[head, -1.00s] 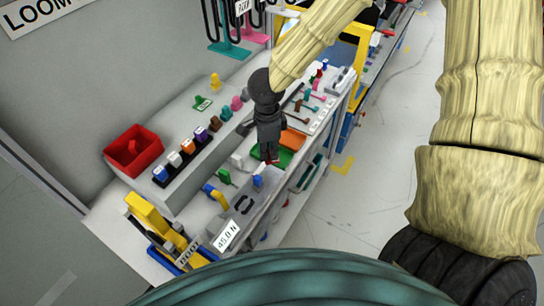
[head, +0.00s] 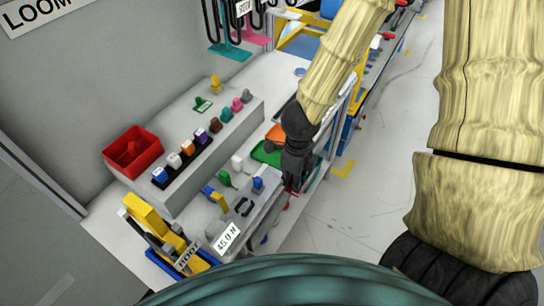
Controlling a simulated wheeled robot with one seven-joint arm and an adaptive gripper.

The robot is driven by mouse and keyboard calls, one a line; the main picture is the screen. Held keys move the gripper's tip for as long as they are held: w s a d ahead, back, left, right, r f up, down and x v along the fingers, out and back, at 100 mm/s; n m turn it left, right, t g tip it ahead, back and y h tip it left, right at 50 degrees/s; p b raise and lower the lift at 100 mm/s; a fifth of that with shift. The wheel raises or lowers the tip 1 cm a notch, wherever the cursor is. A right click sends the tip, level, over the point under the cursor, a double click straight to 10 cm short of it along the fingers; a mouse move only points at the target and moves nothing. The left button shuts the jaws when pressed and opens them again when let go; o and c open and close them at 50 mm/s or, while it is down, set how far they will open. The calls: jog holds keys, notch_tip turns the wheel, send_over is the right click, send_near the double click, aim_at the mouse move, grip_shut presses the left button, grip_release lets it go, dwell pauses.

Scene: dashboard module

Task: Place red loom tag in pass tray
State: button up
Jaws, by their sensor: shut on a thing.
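My gripper (head: 292,182) is dark grey and points down near the front edge of the bench, just right of the green tray. It is shut on a small red piece, the red loom tag (head: 293,194), of which only a sliver shows at the fingertips. The green tray (head: 262,153) lies on the bench, partly hidden by my gripper; no label on it is readable. An orange tray (head: 274,133) lies behind it, also partly covered by my arm.
A red bin (head: 132,167) stands on the left. A raised shelf holds a dark rack of coloured connectors (head: 187,147). A blue connector (head: 258,184) and a 45.0 N display (head: 227,238) are in front. The floor (head: 375,190) at right is clear.

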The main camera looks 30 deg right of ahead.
jog(key=p, duration=0.7)
send_over(271, 157)
jog(key=shift+f, duration=0.75)
jog(key=shift+f+p, duration=0.5)
jog(key=shift+f, duration=1.25)
jog(key=shift+f, duration=0.15)
jog(key=o, duration=0.7)
jog(key=shift+r, duration=0.25)
notch_tip(271, 157, up, 12)
jog(key=b, duration=0.2)
jog(key=shift+f, duration=0.1)
